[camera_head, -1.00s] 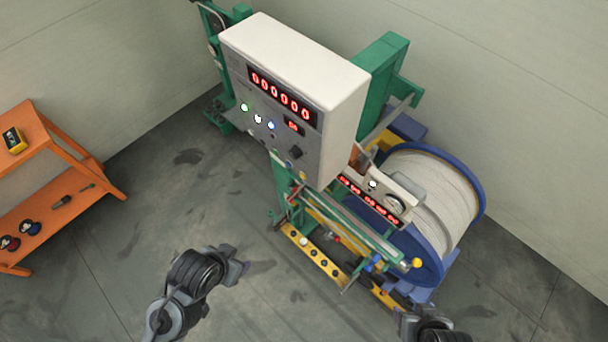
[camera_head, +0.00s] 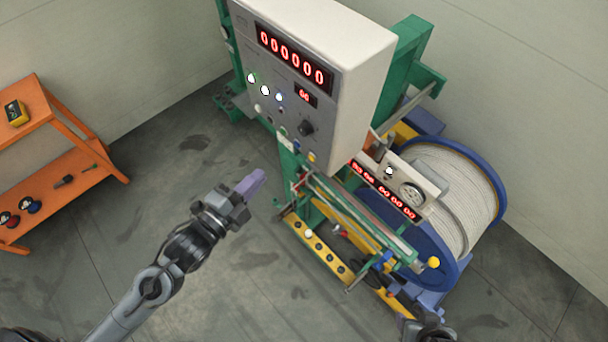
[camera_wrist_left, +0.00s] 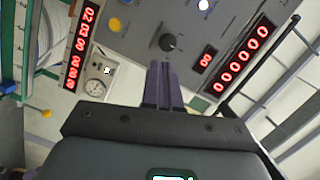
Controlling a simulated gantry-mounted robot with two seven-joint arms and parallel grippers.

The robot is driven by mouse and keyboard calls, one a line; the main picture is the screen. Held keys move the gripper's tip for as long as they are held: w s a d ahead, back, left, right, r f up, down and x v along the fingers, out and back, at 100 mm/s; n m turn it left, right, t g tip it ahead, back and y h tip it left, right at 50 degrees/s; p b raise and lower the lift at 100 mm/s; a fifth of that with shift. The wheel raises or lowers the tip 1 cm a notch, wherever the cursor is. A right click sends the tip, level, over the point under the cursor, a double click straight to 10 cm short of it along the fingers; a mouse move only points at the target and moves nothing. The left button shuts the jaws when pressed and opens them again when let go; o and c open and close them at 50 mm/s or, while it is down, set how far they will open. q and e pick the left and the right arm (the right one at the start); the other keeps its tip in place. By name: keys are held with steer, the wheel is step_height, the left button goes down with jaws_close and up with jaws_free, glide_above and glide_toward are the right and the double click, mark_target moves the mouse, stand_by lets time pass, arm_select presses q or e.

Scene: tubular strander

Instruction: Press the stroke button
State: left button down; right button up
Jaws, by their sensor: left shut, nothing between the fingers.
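The control panel (camera_head: 290,115) on the white cabinet carries several round buttons, and I cannot read which one is the stroke button. Lit buttons sit in a row below the large red display, among them a white one (camera_head: 265,90). A black knob (camera_head: 305,128) and a yellow button (camera_head: 312,157) are lower right. My left gripper (camera_head: 258,180) is shut and empty, its purple fingers left of and apart from the panel's lower part. In the left wrist view its fingers (camera_wrist_left: 165,88) point toward the knob (camera_wrist_left: 168,43). My right arm's end (camera_head: 425,330) shows at the bottom edge, fingers hidden.
A smaller box (camera_head: 430,178) with a gauge, a lit white button and red displays sits right of the panel. Beside it is a large blue-rimmed cable reel (camera_head: 455,195). Green frame bars and a yellow rail (camera_head: 318,248) lie below. An orange shelf (camera_head: 75,130) stands left.

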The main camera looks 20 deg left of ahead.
arm_select(q)
step_height(320, 180, down, 10)
steer(key=m+h+b, duration=0.3)
steer(key=m+b, duration=0.2)
steer(key=b, duration=0.5)
steer(key=shift+w+f+m+b, duration=0.2)
steer(key=shift+w+m+b, duration=0.05)
steer(key=shift+m+b, duration=0.15)
arm_select(e)
step_height(320, 180, down, 13)
steer(key=shift+r, duration=0.15)
arm_select(q)
steer(key=shift+w, duration=0.1)
arm_select(e)
steer(key=shift+s, duration=0.1)
arm_select(q)
steer(key=p, duration=0.2)
glide_toward(311, 159)
steer(key=x, duration=0.6)
steer(key=shift+w+a+r, duration=0.1)
steer(key=shift+r, duration=0.1)
steer(key=shift+w, duration=0.3)
arm_select(e)
steer(key=shift+r, duration=0.95)
arm_select(q)
steer(key=shift+w+d+f, duration=0.1)
steer(key=shift+d, duration=0.1)
